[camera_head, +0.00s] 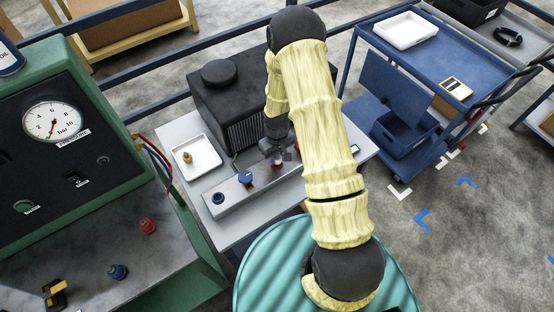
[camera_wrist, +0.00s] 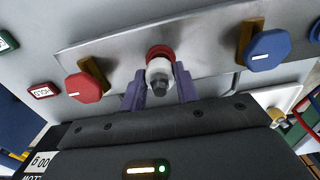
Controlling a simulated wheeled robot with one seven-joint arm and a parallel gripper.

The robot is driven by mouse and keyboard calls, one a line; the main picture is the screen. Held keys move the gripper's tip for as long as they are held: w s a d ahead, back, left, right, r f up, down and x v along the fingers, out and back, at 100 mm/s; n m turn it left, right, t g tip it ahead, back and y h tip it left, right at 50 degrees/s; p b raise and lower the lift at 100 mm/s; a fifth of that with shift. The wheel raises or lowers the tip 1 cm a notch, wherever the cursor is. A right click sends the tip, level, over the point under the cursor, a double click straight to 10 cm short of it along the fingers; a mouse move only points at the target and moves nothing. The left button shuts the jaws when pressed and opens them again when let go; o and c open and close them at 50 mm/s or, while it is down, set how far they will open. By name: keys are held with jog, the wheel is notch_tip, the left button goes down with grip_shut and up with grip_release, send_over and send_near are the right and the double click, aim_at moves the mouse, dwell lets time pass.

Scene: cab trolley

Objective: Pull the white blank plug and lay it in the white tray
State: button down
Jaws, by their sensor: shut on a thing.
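The white blank plug (camera_wrist: 158,72) sits at a red-ringed port (camera_wrist: 159,52) on the grey manifold bar (camera_wrist: 205,42), in the wrist view. My gripper (camera_wrist: 160,88) has its purple fingers on either side of the plug, shut on it. Whether the plug is still seated in the port cannot be told.
A blue-handled valve (camera_head: 246,178) and a red-handled valve (camera_wrist: 84,88) flank the port. A black ribbed machine (camera_head: 225,105) stands behind the bar. A second white tray (camera_head: 380,28) is on the blue trolley (camera_head: 445,57). The green gauge console (camera_head: 90,55) is at left.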

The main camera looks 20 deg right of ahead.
jog(key=shift+r+p, duration=1.3)
jog(key=shift+r, duration=0.85)
jog(key=shift+w, duration=0.1)
jog(key=w+d+r+m+b, duration=0.2)
jog(key=w+d+m+b, duration=0.1)
jog(key=d, duration=0.3)
jog(key=shift+w+d+r+m, duration=0.3)
jog(key=shift+w+d, duration=0.1)
jog(key=shift+w, duration=0.25)
jog(key=shift+f, duration=0.15)
